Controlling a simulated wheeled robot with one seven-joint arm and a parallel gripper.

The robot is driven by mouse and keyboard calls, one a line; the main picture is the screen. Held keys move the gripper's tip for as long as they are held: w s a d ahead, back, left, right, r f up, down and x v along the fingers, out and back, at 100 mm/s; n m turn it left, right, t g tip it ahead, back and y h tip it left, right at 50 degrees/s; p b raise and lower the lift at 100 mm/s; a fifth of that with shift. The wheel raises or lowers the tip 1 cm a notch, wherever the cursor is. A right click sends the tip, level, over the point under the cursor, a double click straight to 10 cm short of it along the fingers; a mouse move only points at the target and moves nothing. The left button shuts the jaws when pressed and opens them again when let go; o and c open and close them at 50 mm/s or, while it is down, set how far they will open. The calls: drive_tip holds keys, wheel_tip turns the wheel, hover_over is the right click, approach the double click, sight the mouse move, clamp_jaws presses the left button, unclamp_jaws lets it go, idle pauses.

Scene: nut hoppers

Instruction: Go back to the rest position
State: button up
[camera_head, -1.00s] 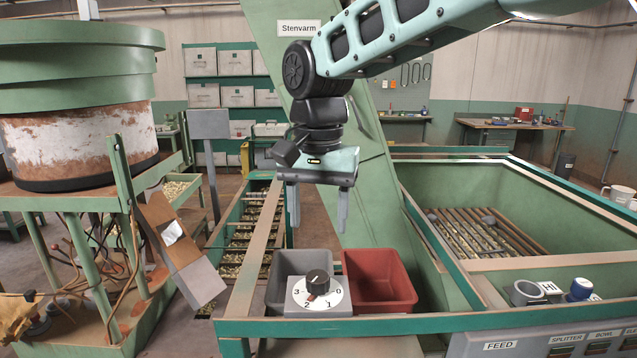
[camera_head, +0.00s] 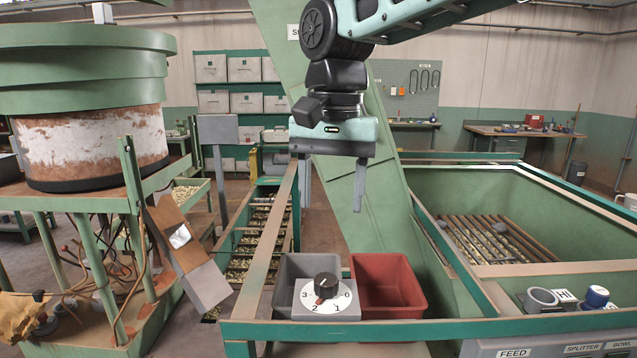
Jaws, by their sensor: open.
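My gripper (camera_head: 329,182) hangs from my arm near the middle of the head view, fingers pointing down. Its two fingers stand apart with nothing between them. It is in the air, above and behind the grey bin and the red bin, touching nothing. Below it, a dial (camera_head: 325,293) with a black knob and numbers 0 to 3 sits on a grey box at the front rail.
A grey bin (camera_head: 291,268) and a red bin (camera_head: 384,283) stand behind the rail (camera_head: 420,326). A green hopper (camera_head: 470,180) with a slatted grate is at right. A rusty drum (camera_head: 95,145) stands at left. A green sloped chute (camera_head: 340,200) rises behind my gripper.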

drive_tip(key=s+d+f+n+b, duration=0.1)
drive_tip(key=s+d+f+n, duration=0.4)
drive_tip(key=s+f, duration=0.5)
drive_tip(key=s+d+f+n+b, duration=0.2)
drive_tip(key=s+d+f+n, duration=0.3)
drive_tip(key=s+f, duration=0.6)
drive_tip(key=shift+s+d, duration=0.6)
drive_tip(key=shift+s, duration=0.35)
drive_tip(key=shift+f, duration=0.1)
